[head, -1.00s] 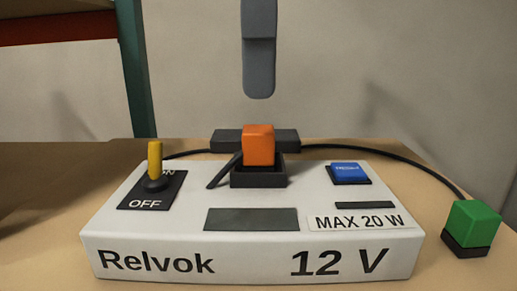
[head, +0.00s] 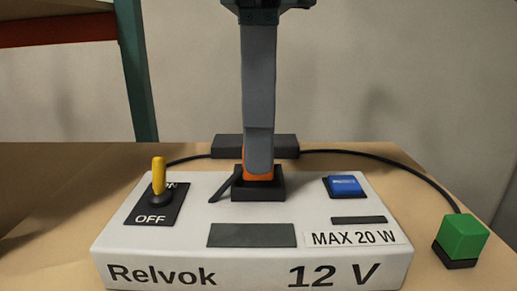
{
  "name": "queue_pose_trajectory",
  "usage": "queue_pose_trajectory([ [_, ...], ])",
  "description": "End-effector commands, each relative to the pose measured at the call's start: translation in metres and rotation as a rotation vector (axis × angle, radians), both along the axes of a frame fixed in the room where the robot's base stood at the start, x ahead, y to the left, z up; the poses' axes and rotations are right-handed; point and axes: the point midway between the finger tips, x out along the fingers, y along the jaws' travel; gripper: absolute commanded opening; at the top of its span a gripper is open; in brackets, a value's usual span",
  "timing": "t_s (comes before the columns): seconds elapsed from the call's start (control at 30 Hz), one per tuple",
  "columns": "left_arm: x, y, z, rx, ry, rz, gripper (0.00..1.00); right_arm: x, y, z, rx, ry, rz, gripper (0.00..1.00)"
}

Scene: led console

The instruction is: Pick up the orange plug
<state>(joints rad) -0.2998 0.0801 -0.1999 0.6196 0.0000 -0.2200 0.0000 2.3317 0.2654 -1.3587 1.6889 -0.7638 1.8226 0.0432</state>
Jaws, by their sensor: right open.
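The orange plug (head: 258,178) sits upright in a black socket (head: 258,193) on top of the white console (head: 190,240). Only its lower edge shows, because my right gripper (head: 259,165) hangs straight down in front of it. The near finger hides most of the plug, and the far finger is hidden behind it. The gripper is open, with its fingertip low at the plug, just above the socket. I cannot tell whether it touches the plug. My left gripper is not in view.
A yellow toggle switch (head: 158,177) stands at the console's left, and a blue button (head: 344,185) at its right. A dark lever (head: 226,184) leans beside the socket. A black block (head: 225,146) lies behind, with a cable (head: 400,165) running towards a green cube (head: 461,237) at right.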

Motion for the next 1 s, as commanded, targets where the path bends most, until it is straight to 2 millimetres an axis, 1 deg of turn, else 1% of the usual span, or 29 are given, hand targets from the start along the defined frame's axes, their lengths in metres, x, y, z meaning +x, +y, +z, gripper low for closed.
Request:
queue_pose_trajectory([
  [0.03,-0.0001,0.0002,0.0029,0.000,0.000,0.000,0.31,0.0000,-0.0003,-0.0021,0.000,0.001,0.000,0.45],
  [0.17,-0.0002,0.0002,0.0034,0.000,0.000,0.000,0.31,0.0000,-0.0004,-0.0074,0.000,0.001,0.000,0.45],
  [0.6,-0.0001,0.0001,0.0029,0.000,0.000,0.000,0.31,0.0000,-0.0001,-0.0076,0.000,0.000,0.000,0.45],
  [0.63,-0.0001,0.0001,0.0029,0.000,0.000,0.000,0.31,0.0000,-0.0001,-0.0076,0.000,0.000,0.000,0.41],
  [0.67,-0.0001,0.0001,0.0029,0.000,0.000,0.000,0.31,0.0000,-0.0001,-0.0076,0.000,0.000,0.000,0.33],
  [0.7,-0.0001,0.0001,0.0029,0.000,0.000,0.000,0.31,0.0000,-0.0001,-0.0075,0.000,0.000,0.000,0.24],
  [0.77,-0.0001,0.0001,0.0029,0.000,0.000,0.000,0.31,0.0000,-0.0001,-0.0075,0.000,0.000,0.000,0.09],
  [0.8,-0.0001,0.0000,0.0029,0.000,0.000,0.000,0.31,0.0000,-0.0001,-0.0075,0.000,0.000,0.000,0.01],
  [1.0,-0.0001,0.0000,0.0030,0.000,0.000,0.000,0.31,0.0000,-0.0001,-0.0074,0.001,0.000,0.000,0.01],
])
